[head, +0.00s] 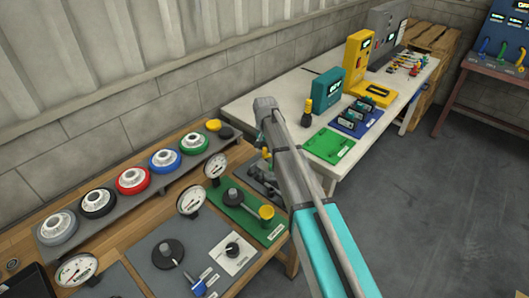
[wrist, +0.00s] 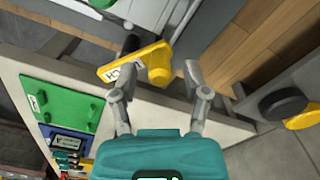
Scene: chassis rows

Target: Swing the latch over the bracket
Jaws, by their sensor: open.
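The yellow latch (wrist: 125,66), a flat arm with a partly readable label and a round knob end (wrist: 159,64), lies just beyond my fingertips in the wrist view. My gripper (wrist: 160,84) is open, one finger on each side of the knob's line; I cannot tell whether either finger touches it. A dark upright part (wrist: 131,43) stands by the latch; whether it is the bracket is unclear. In the head view my arm covers most of the dark grey board (head: 257,179), and the latch cannot be made out clearly.
A green board (head: 238,205) with a yellow-ended lever lies beside it. Dial gauges (head: 216,164) and coloured wheels (head: 131,180) line the wooden bench. The white table (head: 243,108) holds a green panel (head: 329,146) and several devices. Open floor (head: 425,200) lies right.

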